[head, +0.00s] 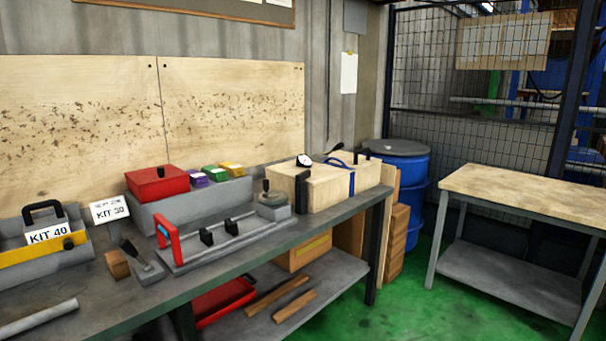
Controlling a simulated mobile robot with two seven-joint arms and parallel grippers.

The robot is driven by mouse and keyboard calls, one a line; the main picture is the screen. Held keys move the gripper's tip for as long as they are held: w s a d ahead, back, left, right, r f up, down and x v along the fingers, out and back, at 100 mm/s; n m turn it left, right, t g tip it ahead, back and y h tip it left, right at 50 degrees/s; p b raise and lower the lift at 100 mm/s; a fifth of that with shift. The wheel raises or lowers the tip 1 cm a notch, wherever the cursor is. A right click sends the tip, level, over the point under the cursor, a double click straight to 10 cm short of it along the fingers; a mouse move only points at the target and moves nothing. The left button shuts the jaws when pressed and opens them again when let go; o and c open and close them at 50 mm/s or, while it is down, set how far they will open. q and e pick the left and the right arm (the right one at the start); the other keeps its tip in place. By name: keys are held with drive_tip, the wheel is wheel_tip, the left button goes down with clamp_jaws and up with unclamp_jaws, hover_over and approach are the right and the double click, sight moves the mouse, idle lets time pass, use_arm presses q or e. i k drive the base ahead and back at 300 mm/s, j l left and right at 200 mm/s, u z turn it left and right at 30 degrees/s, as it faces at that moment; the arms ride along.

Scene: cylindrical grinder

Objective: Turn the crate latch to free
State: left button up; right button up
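A pale wooden crate (325,187) stands at the right end of the workbench, with a blue strap (351,183) around it. An upright black piece (301,191) on its front left looks like a handle or latch. A grey bin (28,273) labelled KIT 40 is at the far left, with a yellow bar (38,251) across its front. A dark knob (69,243) sits near the bar's right end. I cannot tell which of these dark pieces is the latch, or its setting. Neither of my grippers is in view.
A grey fixture with a red handle (167,239) lies mid-bench. A red box (157,182) is behind it, and a grey rod (38,317) lies at the front left. A blue drum (409,172) and a wood-topped table (525,186) stand right, with clear green floor between bench and table.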

sight(300, 177)
drive_tip(key=i+z, duration=0.1)
drive_tip(key=i, duration=0.95)
